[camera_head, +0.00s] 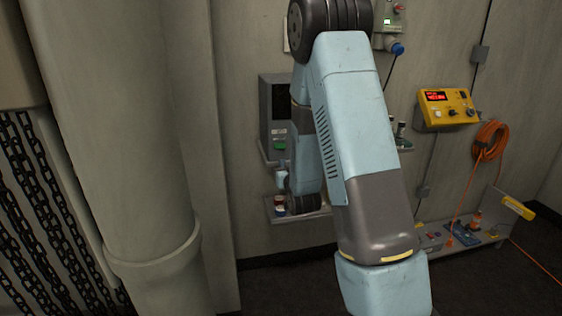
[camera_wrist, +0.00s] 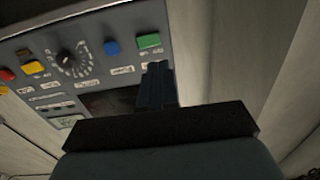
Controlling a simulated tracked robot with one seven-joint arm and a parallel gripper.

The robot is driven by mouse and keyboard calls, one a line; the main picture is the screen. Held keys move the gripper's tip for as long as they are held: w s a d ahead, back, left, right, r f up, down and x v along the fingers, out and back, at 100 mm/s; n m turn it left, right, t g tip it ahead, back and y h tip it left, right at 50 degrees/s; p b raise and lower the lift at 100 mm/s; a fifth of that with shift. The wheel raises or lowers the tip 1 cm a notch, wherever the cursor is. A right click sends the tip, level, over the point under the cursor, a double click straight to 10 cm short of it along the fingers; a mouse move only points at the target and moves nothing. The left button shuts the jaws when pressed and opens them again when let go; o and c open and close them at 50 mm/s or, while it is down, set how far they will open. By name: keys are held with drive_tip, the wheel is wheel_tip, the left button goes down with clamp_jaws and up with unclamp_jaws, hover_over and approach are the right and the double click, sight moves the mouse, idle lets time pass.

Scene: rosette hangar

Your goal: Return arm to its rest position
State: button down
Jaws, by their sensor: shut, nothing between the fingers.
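My gripper (camera_wrist: 160,72) shows in the wrist view as two dark fingers side by side, shut with nothing between them. The fingertips appear just below the green button (camera_wrist: 149,40) of a grey control panel (camera_wrist: 92,22); I cannot tell whether they touch it. In the head view my light blue arm (camera_head: 345,100) rises through the middle, bends at a dark joint near the top and folds down towards the wall. It stands in front of a grey wall box (camera_head: 268,133) with a green button. Much of the wrist area is hidden behind the arm.
The panel also has a dial (camera_wrist: 75,60) and a blue button (camera_wrist: 112,46). A small shelf (camera_head: 285,217) with a bottle (camera_head: 279,205) is close to the arm. A thick pillar (camera_head: 125,130) and hanging chains are left. A yellow box (camera_head: 447,106) and orange cable (camera_head: 488,140) are right.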

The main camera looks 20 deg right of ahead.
drive_tip(key=shift+s+a, duration=0.1)
drive_tip(key=shift+s, duration=0.7)
drive_tip(key=s+a+r+g, duration=0.2)
drive_tip(key=s+r+g, duration=0.4)
drive_tip(key=s+r, duration=0.55)
drive_tip(key=s+r+g, duration=0.3)
drive_tip(key=s, duration=0.9)
drive_tip(key=s+a+r+g+y, duration=0.1)
drive_tip(key=s+r+g, duration=0.2)
drive_tip(key=s, duration=0.9)
drive_tip(key=shift+s+a+r+n, duration=0.3)
drive_tip(key=shift+s+r, duration=0.1)
drive_tip(key=shift+r, duration=0.2)
drive_tip(key=shift+d, duration=0.1)
